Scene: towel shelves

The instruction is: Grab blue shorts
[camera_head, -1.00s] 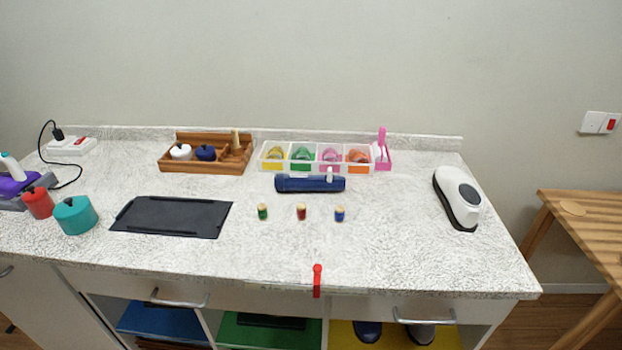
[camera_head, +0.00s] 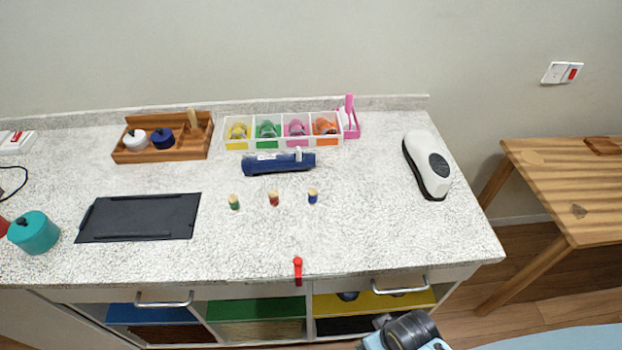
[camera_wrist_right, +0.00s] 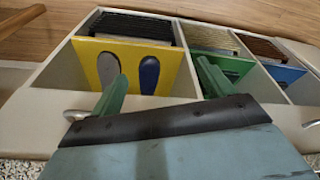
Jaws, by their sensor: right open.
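I cannot make out any blue shorts for certain in either view. In the right wrist view, a dark blue oval item (camera_wrist_right: 149,75) and a grey oval item (camera_wrist_right: 108,69) sit against the yellow panel (camera_wrist_right: 129,52) of the shelf unit. My right gripper (camera_wrist_right: 161,79) is open, its two green fingers apart with nothing between them, pointing toward the shelves. In the head view, part of my right arm (camera_head: 402,332) shows at the bottom, in front of the yellow compartment. My left gripper is not in view.
The speckled counter (camera_head: 370,235) holds a wooden tray (camera_head: 160,155), a dark blue case (camera_head: 279,163), a black mat (camera_head: 139,218), a teal pot (camera_head: 34,232) and a white device (camera_head: 425,165). A red clip (camera_head: 298,271) is at the front edge. A wooden table (camera_head: 560,180) stands right.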

